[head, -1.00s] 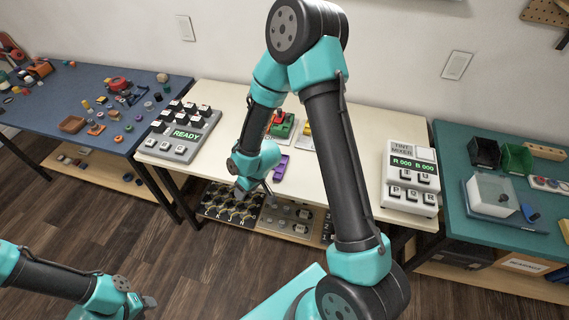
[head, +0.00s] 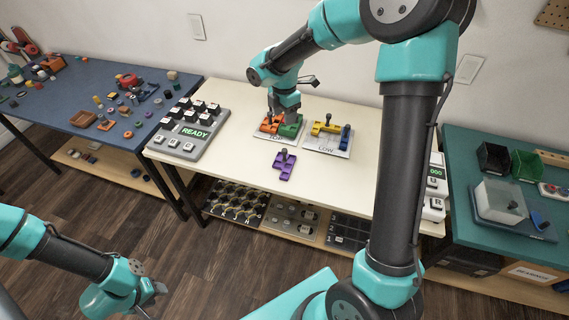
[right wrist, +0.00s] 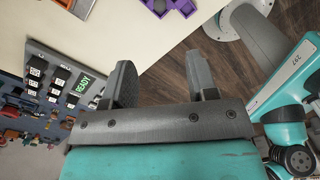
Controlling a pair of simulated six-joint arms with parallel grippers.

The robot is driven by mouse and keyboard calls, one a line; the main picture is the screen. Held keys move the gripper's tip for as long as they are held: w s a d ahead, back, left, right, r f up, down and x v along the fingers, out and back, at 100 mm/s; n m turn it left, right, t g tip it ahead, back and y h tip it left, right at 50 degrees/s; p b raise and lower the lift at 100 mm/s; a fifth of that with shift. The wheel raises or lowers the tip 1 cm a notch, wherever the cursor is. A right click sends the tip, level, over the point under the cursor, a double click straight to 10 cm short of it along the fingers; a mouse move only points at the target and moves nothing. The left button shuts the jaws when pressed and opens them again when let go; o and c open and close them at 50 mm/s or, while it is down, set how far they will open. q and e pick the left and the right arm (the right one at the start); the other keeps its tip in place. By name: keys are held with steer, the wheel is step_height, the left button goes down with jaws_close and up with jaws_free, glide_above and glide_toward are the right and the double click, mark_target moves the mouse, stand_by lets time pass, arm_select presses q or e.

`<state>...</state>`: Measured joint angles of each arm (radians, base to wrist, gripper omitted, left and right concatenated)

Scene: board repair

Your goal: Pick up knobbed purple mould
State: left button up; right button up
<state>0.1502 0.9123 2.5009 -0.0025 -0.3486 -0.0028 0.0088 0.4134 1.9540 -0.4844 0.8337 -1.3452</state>
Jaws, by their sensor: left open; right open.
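The purple mould (head: 283,168) lies on the cream table in the head view, with a dark knob standing on it. Part of it shows at the top edge of the right wrist view (right wrist: 177,10). My left gripper (head: 152,300) is open and empty at the lower left, over the floor.
Orange (head: 268,124) and green (head: 291,127) moulds sit on one card, yellow (head: 325,128) and blue (head: 345,138) ones on another. A READY panel (head: 190,130) stands at the left. The table around the purple mould is clear. A shelf below holds trays.

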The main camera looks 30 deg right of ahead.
mark_target(284, 150)
steer(key=shift+f, duration=0.1)
step_height(284, 150, down, 12)
steer(key=shift+f, duration=0.1)
stand_by(0.6)
steer(key=shift+a+f, duration=0.1)
steer(key=shift+f, duration=2.45)
steer(key=shift+c, duration=0.4)
jaws_close()
